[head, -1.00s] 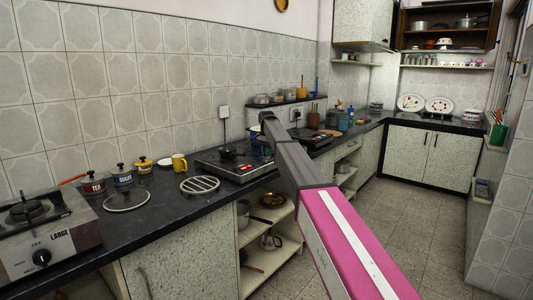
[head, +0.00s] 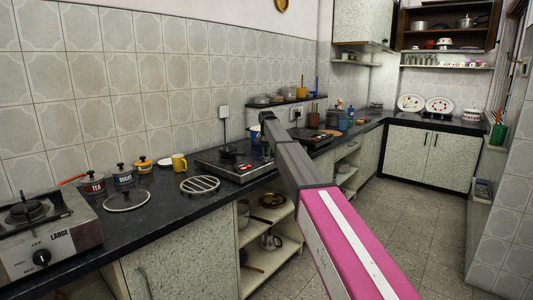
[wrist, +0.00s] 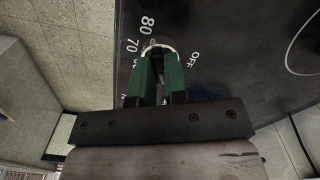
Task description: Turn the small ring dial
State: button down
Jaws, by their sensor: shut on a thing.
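In the wrist view my gripper (wrist: 160,60) has two green fingers closed on a small round dial (wrist: 160,44) with a pale rim. The dial sits on a black panel (wrist: 215,30) with white marks around it: 80, 70 and OFF. Most of the dial is hidden by the fingers, so I cannot tell where it points. In the head view my arm (head: 300,165) reaches over the counter by a black hob (head: 232,162); my gripper is not clearly seen there.
A steel stove (head: 45,235) with a knob marked LARGE stands at the left. The floor (head: 410,230) at the right is clear.

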jog(key=n, duration=0.6)
jog(key=shift+n, duration=0.3)
jog(key=n, duration=0.6)
dwell(0.4)
jog(key=c, duration=1.2)
grip_release()
jog(key=shift+o, duration=0.2)
jog(key=shift+r, duration=0.15)
notch_tip(320, 180, up, 10)
jog(key=shift+r, duration=0.25)
